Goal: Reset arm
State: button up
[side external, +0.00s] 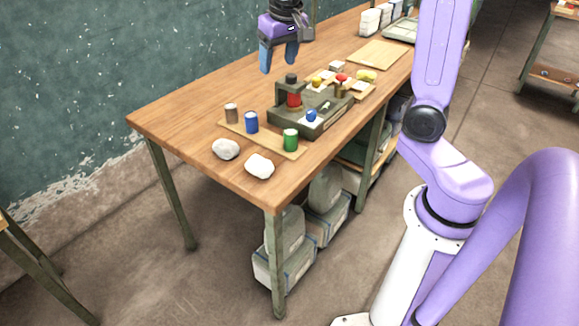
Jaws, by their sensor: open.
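A wooden strip (272,139) holds brown (231,113), blue (251,122) and green (290,139) cylinders. Two pale stones (225,149) (259,166) lie near the front corner. A board (377,54) and white containers (369,22) are farther back. The table's left part is clear.

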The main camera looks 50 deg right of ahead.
jog(key=s+a+f+n+g+y, duration=0.1)
jog(key=s+a+f+n, duration=0.3)
jog(key=s+a+n, duration=0.5)
jog(key=s+f+n+g, duration=0.1)
jog(key=s+f+n, duration=0.1)
jog(key=s, duration=0.7)
jog(key=s+a+f+n, duration=0.1)
jog(key=s+n, duration=0.3)
jog(key=s, duration=0.6)
jog(key=shift+s+a+f+n+g+y, duration=0.15)
jog(key=shift+s+f+n+g+y, duration=0.2)
jog(key=shift+f, duration=0.4)
